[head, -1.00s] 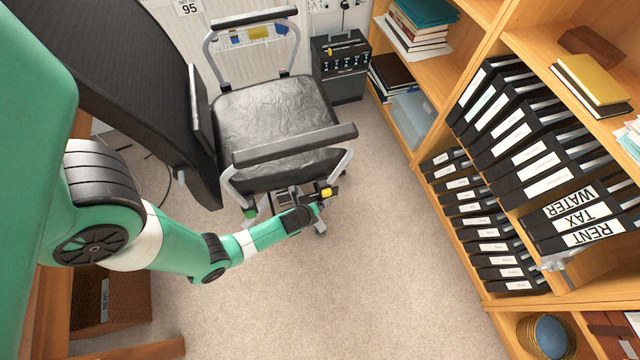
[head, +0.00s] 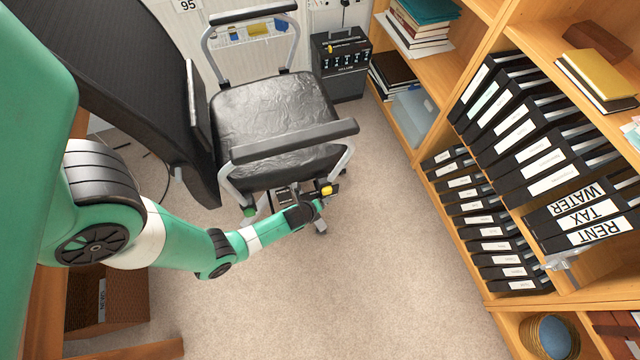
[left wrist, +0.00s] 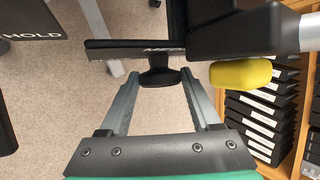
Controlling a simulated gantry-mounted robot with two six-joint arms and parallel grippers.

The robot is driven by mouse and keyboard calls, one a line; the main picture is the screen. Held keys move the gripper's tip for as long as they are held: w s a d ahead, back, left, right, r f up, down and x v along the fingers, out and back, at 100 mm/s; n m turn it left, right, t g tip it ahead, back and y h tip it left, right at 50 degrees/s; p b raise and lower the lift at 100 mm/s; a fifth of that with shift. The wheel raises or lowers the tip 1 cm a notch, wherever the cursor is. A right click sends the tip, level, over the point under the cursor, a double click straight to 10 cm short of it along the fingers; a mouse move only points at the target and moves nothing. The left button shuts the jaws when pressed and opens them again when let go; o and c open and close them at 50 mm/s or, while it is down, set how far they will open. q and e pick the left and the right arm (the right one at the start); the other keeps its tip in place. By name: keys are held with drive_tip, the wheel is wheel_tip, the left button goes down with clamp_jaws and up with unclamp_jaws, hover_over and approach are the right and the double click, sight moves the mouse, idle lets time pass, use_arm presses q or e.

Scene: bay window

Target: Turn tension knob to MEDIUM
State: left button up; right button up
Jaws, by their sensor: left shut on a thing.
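The black office chair (head: 270,115) stands in the middle of the head view. Under its seat, a dark tension knob (left wrist: 160,77) shows in the left wrist view, below a black plate with partly readable pale lettering. My left gripper (left wrist: 161,80) is shut on this knob, with one finger on each side of it. In the head view my left gripper (head: 314,207) reaches under the seat's front edge, and the knob cannot be made out there. The knob's setting cannot be read. My right gripper is not in view.
A yellow lever handle (head: 327,191) sits close beside my left gripper; it also shows in the left wrist view (left wrist: 240,73). A wooden shelf (head: 480,60) with binders stands at the right. A dark panel (head: 130,90) is at the left. The carpet (head: 360,280) in front is clear.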

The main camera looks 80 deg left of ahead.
use_arm(q)
drive_tip(key=shift+s+f+t, duration=0.15)
drive_tip(key=shift+f+t, duration=0.05)
drive_tip(key=shift+t, duration=0.2)
drive_tip(key=t, duration=0.1)
drive_tip(key=t+b, duration=0.1)
drive_tip(key=n+t+b, duration=0.1)
drive_tip(key=shift+s+f+y, duration=0.2)
drive_tip(key=shift+f+y, duration=0.05)
drive_tip(key=shift+y, duration=0.05)
drive_tip(key=t+b, duration=0.2)
drive_tip(key=shift+f+n+y+b, duration=0.15)
drive_tip(key=shift+n+y+b, duration=0.15)
drive_tip(key=shift+b, duration=0.1)
drive_tip(key=shift+t+b, duration=0.3)
drive_tip(key=shift+r, duration=0.2)
drive_tip(key=o, duration=1.3)
drive_tip(key=shift+o, duration=0.2)
